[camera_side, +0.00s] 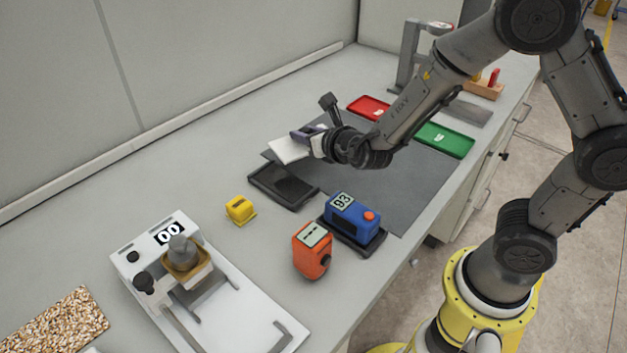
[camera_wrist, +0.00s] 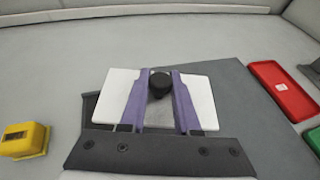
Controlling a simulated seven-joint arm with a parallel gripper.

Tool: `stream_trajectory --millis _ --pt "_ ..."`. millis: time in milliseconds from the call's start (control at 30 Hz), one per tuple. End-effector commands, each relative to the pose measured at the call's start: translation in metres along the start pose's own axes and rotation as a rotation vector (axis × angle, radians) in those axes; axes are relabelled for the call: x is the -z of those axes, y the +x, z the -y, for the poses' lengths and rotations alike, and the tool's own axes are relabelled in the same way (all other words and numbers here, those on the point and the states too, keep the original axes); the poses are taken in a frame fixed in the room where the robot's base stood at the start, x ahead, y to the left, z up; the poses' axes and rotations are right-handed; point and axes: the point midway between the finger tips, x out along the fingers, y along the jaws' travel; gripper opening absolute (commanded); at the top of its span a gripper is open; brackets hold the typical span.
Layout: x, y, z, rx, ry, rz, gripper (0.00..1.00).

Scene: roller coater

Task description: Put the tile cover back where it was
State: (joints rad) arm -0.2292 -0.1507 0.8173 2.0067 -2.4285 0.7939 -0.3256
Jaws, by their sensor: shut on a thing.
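The tile cover is a white flat plate (camera_side: 288,149) with a dark round knob. My gripper (camera_side: 307,137) is shut on it and holds it over the left edge of the dark grey mat, just behind the black tray. In the wrist view the white cover (camera_wrist: 203,97) spreads out on both sides of my purple fingers (camera_wrist: 159,90), and the black knob (camera_wrist: 160,84) stands between them. The black tray (camera_side: 283,187) lies on the bench and looks empty in the side view. In the wrist view the cover and gripper hide most of it. I cannot tell the cover's exact height.
A yellow block (camera_side: 240,209), an orange device (camera_side: 312,250) and a blue device (camera_side: 351,218) stand nearby. The white coater machine (camera_side: 133,262) is at the front left. Red (camera_side: 369,107) and green (camera_side: 444,140) trays lie by the grey mat (camera_side: 395,195).

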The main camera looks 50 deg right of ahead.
Motion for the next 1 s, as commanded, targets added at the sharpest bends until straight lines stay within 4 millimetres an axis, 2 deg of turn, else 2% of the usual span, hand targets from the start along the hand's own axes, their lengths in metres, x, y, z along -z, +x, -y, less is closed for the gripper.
stream_trajectory --millis 200,333,400,533,800,1000 --pt "-0.002 0.000 0.004 0.009 0.005 0.001 0.00" --pt "-0.010 0.000 0.012 0.064 0.029 0.001 0.00" --pt "-0.015 -0.002 0.009 0.092 0.041 0.001 0.00" --pt "-0.021 -0.011 -0.011 0.128 0.055 0.000 0.00" --pt "-0.018 -0.033 -0.066 0.108 0.044 -0.001 0.00" --pt "-0.011 -0.035 -0.076 0.084 0.031 -0.003 0.00"
